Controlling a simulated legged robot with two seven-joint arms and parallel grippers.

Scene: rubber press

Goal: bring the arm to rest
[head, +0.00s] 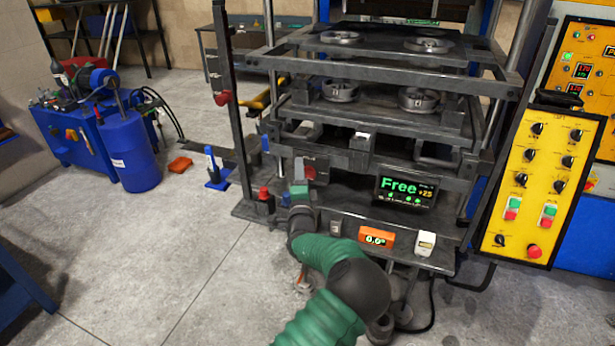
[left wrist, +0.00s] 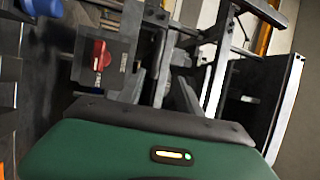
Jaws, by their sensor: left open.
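My left arm, green and black, comes up from the bottom of the head view to the front of the press (head: 330,205). My left gripper (head: 299,182) is at the press's front left, close to a grey box with a red handle (head: 309,173). The gripper is open and I see nothing held in it; its fingertips are hard to make out. In the left wrist view the gripper's green body fills the bottom, and the red handle (left wrist: 102,55) on its grey plate shows beyond it. My right gripper is not in view.
The press carries round moulds (head: 341,90) on its plates and a "Free" display (head: 405,193). A yellow control panel (head: 538,185) stands at the right. A blue unit with a cylinder (head: 128,155) stands at the left. The floor (head: 150,255) at front left is clear.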

